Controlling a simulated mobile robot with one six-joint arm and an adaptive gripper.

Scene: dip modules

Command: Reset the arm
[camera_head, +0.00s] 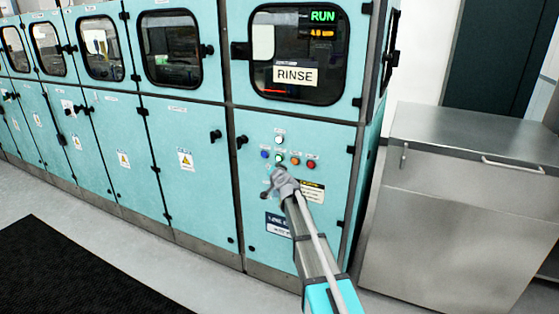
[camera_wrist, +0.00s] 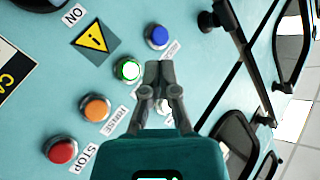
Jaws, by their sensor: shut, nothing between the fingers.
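My gripper (camera_head: 277,181) is in front of the teal panel, at the end of my arm, just below the button row in the head view. In the wrist view my gripper (camera_wrist: 159,68) has its fingers together with nothing between them. A lit green button (camera_wrist: 127,70) is just left of the fingertips and a blue button (camera_wrist: 157,37) is above them. An orange button (camera_wrist: 96,108) and a red button (camera_wrist: 61,150) marked STOP lie lower left. Whether the fingers touch the panel I cannot tell.
The machine's display reads RUN (camera_head: 322,16), above a RINSE sign (camera_head: 295,75) on the window. Black door handles (camera_head: 242,141) stick out from the panels. A steel cabinet (camera_head: 450,220) stands at right. A black mat (camera_head: 70,270) lies on the floor at left.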

